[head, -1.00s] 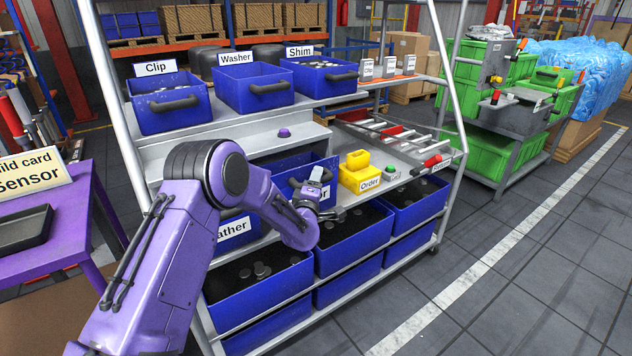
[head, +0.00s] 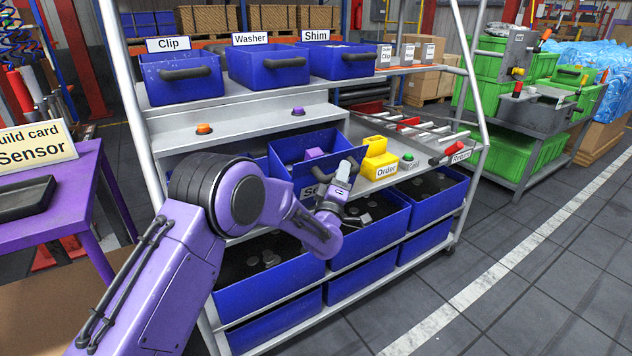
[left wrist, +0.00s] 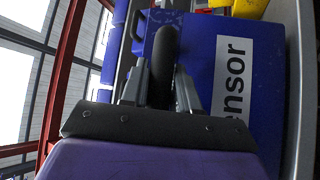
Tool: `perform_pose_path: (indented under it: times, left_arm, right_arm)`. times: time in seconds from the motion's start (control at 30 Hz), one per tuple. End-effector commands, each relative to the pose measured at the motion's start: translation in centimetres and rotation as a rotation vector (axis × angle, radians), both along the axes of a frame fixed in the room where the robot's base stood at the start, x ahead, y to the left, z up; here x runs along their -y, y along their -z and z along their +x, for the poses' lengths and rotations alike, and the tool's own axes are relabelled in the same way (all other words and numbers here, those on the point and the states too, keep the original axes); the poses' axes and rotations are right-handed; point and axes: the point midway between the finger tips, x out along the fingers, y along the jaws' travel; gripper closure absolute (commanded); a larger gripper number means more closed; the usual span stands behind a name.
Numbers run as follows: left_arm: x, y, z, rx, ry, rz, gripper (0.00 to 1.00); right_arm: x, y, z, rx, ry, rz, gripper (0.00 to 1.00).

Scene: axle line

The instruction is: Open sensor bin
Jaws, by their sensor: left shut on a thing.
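The blue sensor bin (head: 284,180) sits in the middle row of the rack, pulled out and tipped toward me, its top open. A purple block (head: 315,153) shows inside it. My left gripper (head: 343,172) is at the front of this bin and partly covers its label. In the left wrist view, the gripper (left wrist: 163,82) is shut on the bin's dark handle (left wrist: 166,48), beside the white label ending in "nsor" (left wrist: 235,85). My right gripper is out of view.
Clip (head: 182,90), Washer (head: 268,78) and Shim (head: 345,65) bins stand on the shelf above. A yellow order holder (head: 380,165) is close on the bin's right. Open bins with dark parts (head: 262,285) lie below. The rack's left post (head: 140,135) rises near my arm.

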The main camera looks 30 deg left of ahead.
Motion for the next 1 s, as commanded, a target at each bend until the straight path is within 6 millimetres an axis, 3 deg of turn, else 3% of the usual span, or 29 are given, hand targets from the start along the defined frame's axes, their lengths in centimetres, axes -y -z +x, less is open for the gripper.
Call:
perform_pose_path:
  times: [0.03,0.23,0.67,0.7,0.73,1.0]
  left_arm:
    - [0.5,1.6,-0.1,0.009,0.003,0.025,1.0]
    - [1.7,2.5,-0.6,0.067,0.002,0.119,1.0]
    - [2.0,2.1,-0.7,0.087,-0.001,0.152,1.0]
    - [2.0,2.1,-0.7,0.087,-0.001,0.152,0.61]
    - [1.9,2.1,-0.7,0.087,-0.001,0.152,0.51]
    - [1.9,2.0,-0.8,0.089,-0.002,0.151,0.49]
  right_arm:
    - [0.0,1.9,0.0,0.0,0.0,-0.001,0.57]
    - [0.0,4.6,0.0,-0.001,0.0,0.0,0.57]
    - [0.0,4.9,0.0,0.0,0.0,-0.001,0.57]
    - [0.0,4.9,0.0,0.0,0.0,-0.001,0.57]
    - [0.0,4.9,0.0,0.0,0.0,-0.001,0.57]
    - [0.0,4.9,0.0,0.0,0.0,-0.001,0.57]
